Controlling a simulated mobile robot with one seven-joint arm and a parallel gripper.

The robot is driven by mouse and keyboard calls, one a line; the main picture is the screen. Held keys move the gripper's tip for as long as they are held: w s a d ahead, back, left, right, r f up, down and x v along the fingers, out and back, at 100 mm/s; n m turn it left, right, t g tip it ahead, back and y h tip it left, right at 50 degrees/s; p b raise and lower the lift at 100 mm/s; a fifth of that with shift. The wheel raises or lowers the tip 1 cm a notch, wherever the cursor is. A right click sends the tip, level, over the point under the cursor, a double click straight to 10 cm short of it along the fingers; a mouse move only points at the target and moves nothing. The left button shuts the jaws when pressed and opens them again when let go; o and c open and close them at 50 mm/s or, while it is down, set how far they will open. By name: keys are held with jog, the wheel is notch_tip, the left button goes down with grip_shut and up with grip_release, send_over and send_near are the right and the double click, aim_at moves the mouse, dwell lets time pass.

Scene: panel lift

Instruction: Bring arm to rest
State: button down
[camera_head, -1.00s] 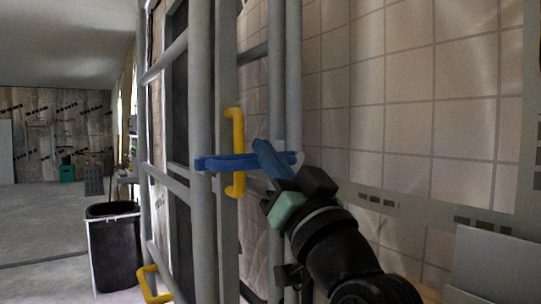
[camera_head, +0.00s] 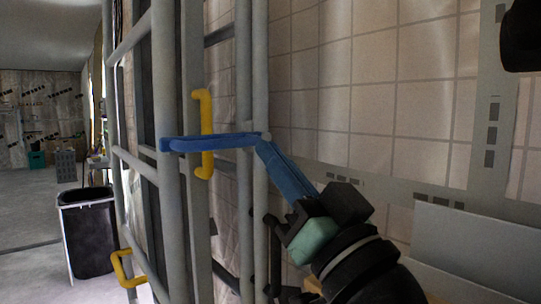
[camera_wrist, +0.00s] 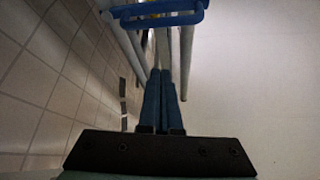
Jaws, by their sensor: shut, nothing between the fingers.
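My gripper (camera_head: 264,145) is shut and empty, its two blue fingers side by side and pointing up and left in the head view. In that view its tips overlap the right end of a blue bar (camera_head: 210,142) that lies across the grey upright poles. The wrist view shows the closed fingers (camera_wrist: 160,75) with the blue bar (camera_wrist: 155,12) beyond the tips, apart from them.
Grey poles (camera_head: 167,220) form a frame at left of the arm, with a yellow handle (camera_head: 207,135) and a lower yellow handle (camera_head: 122,268). A tiled wall panel (camera_head: 375,100) stands behind. A black bin (camera_head: 88,235) stands on open floor at left.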

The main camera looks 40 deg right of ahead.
dwell(0.3)
jog(key=s+a+r+n+t+y, duration=0.1)
jog(key=s+a+r, duration=0.1)
jog(key=a, duration=0.6)
jog(key=s+a+r+n+t, duration=0.1)
jog(key=a+r, duration=0.1)
jog(key=a, duration=0.5)
jog(key=s+a+r+n+t+y, duration=0.1)
jog(key=s+a+r+n, duration=0.15)
jog(key=a, duration=0.55)
notch_tip(320, 180, up, 17)
jog(key=m+p, duration=0.1)
jog(key=p, duration=1.6)
jog(key=shift+w+d+r+h, duration=0.2)
jog(key=shift+w+h, duration=0.2)
